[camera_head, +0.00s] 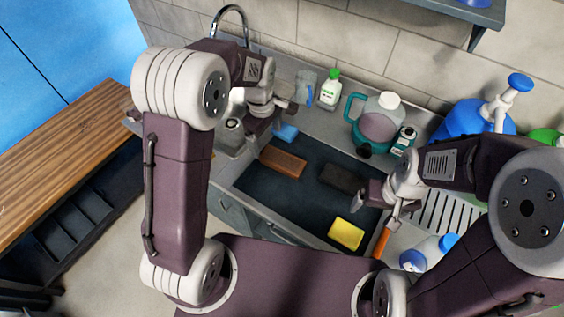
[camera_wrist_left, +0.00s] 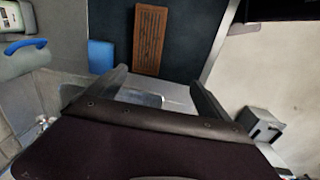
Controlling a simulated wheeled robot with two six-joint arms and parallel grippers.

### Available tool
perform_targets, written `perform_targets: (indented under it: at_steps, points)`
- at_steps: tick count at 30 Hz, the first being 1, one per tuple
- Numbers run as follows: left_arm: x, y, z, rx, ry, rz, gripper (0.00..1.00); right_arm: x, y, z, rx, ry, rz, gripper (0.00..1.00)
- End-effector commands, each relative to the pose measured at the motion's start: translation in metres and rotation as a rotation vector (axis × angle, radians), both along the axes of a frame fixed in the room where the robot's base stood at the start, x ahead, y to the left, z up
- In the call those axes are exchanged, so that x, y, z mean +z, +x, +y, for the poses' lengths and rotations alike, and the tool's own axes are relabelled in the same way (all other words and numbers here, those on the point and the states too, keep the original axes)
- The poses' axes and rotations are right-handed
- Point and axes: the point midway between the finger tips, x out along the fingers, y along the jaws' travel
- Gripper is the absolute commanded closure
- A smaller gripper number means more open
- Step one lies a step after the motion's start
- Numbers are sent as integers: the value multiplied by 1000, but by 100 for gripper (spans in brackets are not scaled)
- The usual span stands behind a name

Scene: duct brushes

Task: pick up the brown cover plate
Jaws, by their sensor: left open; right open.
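The brown cover plate (camera_head: 283,162) is a flat slotted rectangle lying on the dark mat (camera_head: 268,191) near its left side. In the left wrist view the plate (camera_wrist_left: 150,40) lies ahead of the fingers, with its slots visible. My left gripper (camera_head: 281,107) is open and empty above the sink side, beyond the plate in the head view. Its two fingers also show in the left wrist view (camera_wrist_left: 158,88), spread and apart from the plate. My right gripper (camera_head: 376,199) is open near the mat's right side, away from the plate.
A blue block (camera_head: 286,132) lies close to the plate. A dark block (camera_head: 342,178) and a yellow sponge (camera_head: 346,234) lie farther right on the mat. A teal-handled jug (camera_head: 380,118) and a green-capped bottle (camera_head: 330,89) stand behind. The sink (camera_head: 232,136) is at left.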

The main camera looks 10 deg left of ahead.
Motion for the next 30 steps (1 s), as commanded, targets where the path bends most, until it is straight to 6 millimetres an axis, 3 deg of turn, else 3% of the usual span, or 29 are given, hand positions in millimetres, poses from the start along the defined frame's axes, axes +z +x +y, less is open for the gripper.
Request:
perform_targets:
  at_steps: [3,6,13,19,25,30]
  points:
    - [-39,29,-23,81,1,38,9,-10,0,0,0,0,0,13]
    - [-61,35,-35,88,8,65,9,-13,0,0,0,0,0,13]
    - [-74,35,-40,82,12,79,9,-11,0,0,0,0,0,13]
    - [-103,35,-40,81,11,79,9,-5,0,0,0,0,0,13]
    - [-113,36,-40,81,12,78,9,-3,0,0,0,0,0,13]
    - [-143,37,-40,80,11,79,9,8,0,0,0,0,0,13]
